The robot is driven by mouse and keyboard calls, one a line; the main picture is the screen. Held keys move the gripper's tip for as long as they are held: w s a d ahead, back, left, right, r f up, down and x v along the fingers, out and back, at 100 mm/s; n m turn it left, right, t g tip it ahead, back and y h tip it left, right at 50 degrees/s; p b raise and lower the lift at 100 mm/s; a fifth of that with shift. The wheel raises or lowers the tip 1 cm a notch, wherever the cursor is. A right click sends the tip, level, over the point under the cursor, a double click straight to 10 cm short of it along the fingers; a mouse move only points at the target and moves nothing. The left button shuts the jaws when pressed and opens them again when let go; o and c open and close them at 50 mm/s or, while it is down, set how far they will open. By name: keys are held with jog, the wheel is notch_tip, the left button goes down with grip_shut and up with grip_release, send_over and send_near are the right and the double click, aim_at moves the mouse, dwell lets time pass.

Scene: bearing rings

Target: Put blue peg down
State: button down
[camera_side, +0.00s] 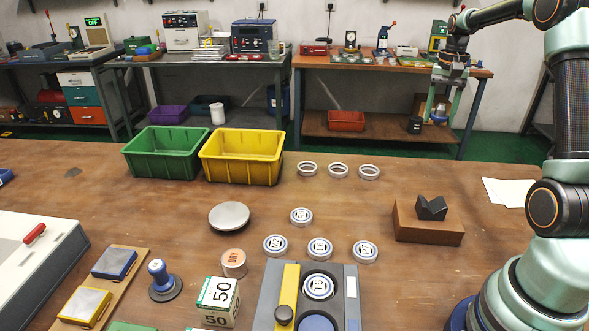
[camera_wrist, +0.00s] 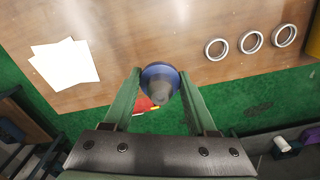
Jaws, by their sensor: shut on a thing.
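The blue peg (camera_wrist: 160,78) is held between the two green fingers of my gripper (camera_wrist: 161,92) in the wrist view. Its round blue rim and a grey tapered part show. In the side view my gripper (camera_side: 439,112) hangs high at the back right, with a bit of blue (camera_side: 438,119) between its fingers. The peg is in the air, clear of the table, and in the wrist view it overlaps the table's edge and the green floor.
The wooden table (camera_side: 380,200) holds a green bin (camera_side: 160,152), a yellow bin (camera_side: 242,157), several bearing rings (camera_side: 338,171), a dark V-block (camera_side: 431,207) on a brown block, and white paper (camera_side: 508,191). A blue-handled stamp (camera_side: 160,279) stands at the front left. The table's right middle is clear.

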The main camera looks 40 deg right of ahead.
jog(key=w+a, duration=0.6)
jog(key=a, duration=0.6)
send_over(350, 205)
jog(key=shift+n, duration=0.4)
notch_tip(350, 205, down, 20)
jog(key=shift+r, duration=0.1)
jog(key=shift+f, duration=0.2)
jog(key=shift+c, duration=1)
grip_release()
